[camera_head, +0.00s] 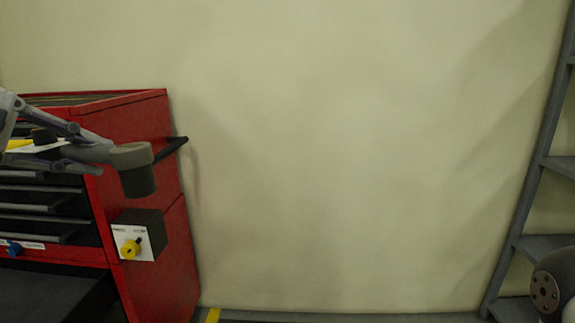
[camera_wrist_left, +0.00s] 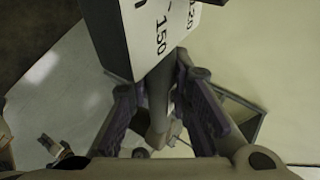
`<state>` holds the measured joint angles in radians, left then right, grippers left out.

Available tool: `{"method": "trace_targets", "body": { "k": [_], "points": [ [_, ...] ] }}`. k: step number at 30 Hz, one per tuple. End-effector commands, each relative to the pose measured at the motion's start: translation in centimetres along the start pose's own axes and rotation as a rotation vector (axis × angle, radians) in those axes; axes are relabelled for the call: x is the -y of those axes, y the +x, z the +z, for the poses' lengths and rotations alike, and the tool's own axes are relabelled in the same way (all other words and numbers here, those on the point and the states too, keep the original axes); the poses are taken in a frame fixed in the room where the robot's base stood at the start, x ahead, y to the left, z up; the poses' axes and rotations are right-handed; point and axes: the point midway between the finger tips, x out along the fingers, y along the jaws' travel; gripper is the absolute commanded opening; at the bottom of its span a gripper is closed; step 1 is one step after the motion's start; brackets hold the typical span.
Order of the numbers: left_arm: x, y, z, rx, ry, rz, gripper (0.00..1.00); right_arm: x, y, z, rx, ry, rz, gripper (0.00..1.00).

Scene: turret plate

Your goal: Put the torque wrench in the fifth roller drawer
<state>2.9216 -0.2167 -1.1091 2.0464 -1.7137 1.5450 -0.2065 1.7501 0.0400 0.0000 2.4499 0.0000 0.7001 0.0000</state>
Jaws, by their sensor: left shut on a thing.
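My left gripper (camera_head: 50,140) comes in from the left, in front of the red roller cabinet (camera_head: 145,215). It is shut on the torque wrench, whose thick grey head (camera_head: 135,168) juts to the right, clear of the cabinet front. In the left wrist view the wrench's white scale block (camera_wrist_left: 150,35), with printed numbers, shows above the fingers (camera_wrist_left: 165,115), and its grey shaft runs between them. Several dark drawers (camera_head: 40,208) with grey front edges are stacked below the gripper. A dark flat surface (camera_head: 50,298) sticks out at the bottom, perhaps an open drawer. My right gripper is not in view.
Grey shelving (camera_head: 528,210) stands at far right. The wall between is bare.

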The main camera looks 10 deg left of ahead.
Motion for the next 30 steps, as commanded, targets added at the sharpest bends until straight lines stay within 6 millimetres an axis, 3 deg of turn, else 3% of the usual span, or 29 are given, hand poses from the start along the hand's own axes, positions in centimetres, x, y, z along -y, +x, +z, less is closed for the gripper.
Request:
{"method": "trace_targets", "body": {
  "k": [9, 15, 21, 30],
  "points": [
    [-13.2, 11.7, -5.1, -0.209, 0.116, 0.055, 0.0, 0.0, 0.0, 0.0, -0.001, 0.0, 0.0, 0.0],
    [-19.3, 17.2, -7.5, -0.306, 0.186, 0.077, 0.0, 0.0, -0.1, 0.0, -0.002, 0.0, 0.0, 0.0],
    [-21.6, 19.4, -8.4, -0.343, 0.218, 0.082, 0.0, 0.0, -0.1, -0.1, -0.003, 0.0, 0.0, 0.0],
    [-21.5, 19.4, -8.4, -0.343, 0.222, 0.081, 0.0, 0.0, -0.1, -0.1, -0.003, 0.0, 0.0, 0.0]
  ]
}}
